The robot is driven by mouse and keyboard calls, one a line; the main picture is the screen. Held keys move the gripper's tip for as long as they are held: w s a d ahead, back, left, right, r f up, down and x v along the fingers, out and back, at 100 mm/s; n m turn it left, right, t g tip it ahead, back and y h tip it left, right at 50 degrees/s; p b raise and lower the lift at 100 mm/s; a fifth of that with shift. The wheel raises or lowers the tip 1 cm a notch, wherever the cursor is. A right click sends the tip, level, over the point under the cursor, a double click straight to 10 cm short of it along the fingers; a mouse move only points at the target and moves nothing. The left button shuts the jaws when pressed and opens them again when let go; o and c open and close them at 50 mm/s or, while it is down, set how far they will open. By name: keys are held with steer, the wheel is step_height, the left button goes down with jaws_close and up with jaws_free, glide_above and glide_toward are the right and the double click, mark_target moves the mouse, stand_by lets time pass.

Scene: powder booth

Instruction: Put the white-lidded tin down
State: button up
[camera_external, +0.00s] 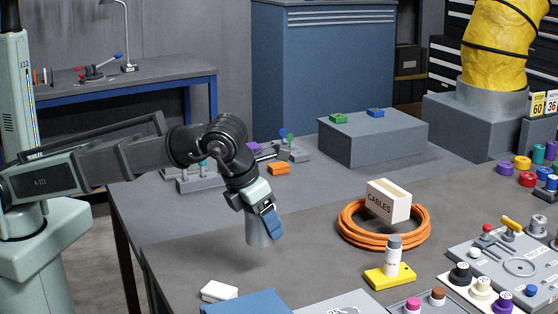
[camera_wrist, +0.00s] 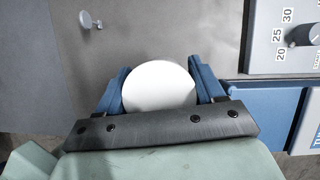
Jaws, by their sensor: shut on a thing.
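My gripper (camera_external: 264,213) reaches down over the grey table, and its blue fingers are closed on the sides of the white-lidded tin. The tin's grey, upright-looking body (camera_external: 260,234) shows below the fingers in the external view. In the wrist view the round white lid (camera_wrist: 160,86) sits between the two blue fingers of the gripper (camera_wrist: 161,78). The tin's base seems to be a little above the table, though I cannot tell the exact gap. The lid is hidden by the gripper in the external view.
A white block (camera_external: 219,290) and a blue panel (camera_external: 247,303) lie in front. An orange cable coil (camera_external: 354,236) with a "CABLES" box (camera_external: 388,201) and a bottle (camera_external: 393,256) on a yellow base (camera_external: 388,279) stand right. The table between is clear.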

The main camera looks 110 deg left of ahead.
steer(key=w+r+n, duration=0.1)
steer(key=w, duration=0.7)
steer(key=shift+n+y, duration=0.3)
steer(key=shift+s+d+f, duration=0.1)
steer(key=shift+d+f, duration=0.05)
steer(key=shift+f, duration=2.25)
steer(key=shift+d+f, duration=0.1)
steer(key=shift+f, duration=2.3)
steer(key=shift+f, duration=0.2)
steer(key=o, duration=1.2)
steer(key=shift+r+g, duration=0.2)
steer(key=shift+g, duration=0.1)
steer(key=v, duration=1.2)
